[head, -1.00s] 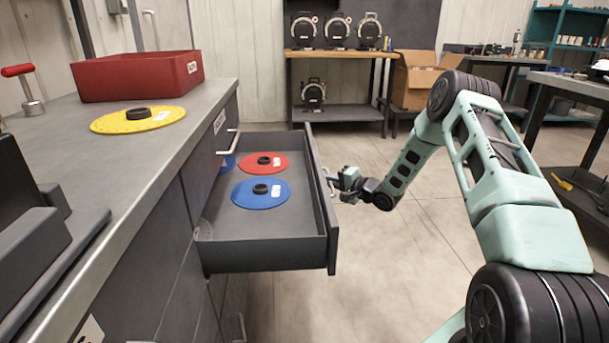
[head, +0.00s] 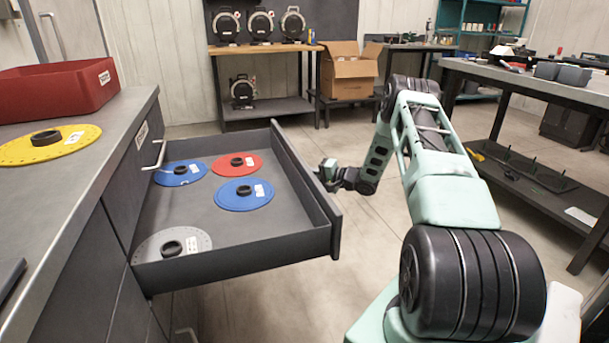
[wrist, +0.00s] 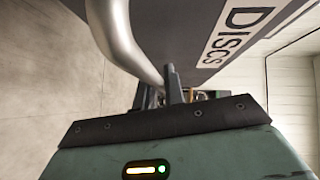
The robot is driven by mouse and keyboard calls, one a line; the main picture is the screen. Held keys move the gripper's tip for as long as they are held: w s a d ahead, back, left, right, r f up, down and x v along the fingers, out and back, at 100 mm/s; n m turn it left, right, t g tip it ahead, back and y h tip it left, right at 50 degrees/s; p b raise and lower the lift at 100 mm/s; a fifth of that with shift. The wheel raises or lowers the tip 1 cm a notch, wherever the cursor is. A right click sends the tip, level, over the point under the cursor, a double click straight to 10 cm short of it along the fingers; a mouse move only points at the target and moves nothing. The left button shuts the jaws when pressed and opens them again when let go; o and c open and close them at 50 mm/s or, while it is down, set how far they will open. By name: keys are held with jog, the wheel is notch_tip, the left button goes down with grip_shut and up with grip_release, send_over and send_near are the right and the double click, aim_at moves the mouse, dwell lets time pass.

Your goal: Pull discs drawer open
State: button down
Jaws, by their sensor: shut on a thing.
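The discs drawer (head: 318,225) stands pulled well out from the grey cabinet in the head view. Inside lie a red disc (head: 252,169), two blue discs (head: 262,203) and a grey disc (head: 150,251), each with a black hub. My gripper (head: 326,172) is at the drawer's outer front face. In the wrist view its fingers (wrist: 160,92) are shut on the curved metal handle (wrist: 128,50), beside the "DISCS" label (wrist: 240,30). The head view mostly hides the handle behind the drawer front.
A yellow disc (head: 30,148) and a red bin (head: 60,95) sit on the cabinet top (head: 80,190). Another handle (head: 157,155) is on the cabinet front. Floor beyond the drawer is clear. A dark workbench (head: 540,88) stands at right.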

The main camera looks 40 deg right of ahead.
jog(key=c, duration=1.5)
grip_release()
jog(key=shift+s+d, duration=0.1)
jog(key=p+v, duration=0.2)
jog(key=v, duration=1.5)
jog(key=shift+s, duration=0.1)
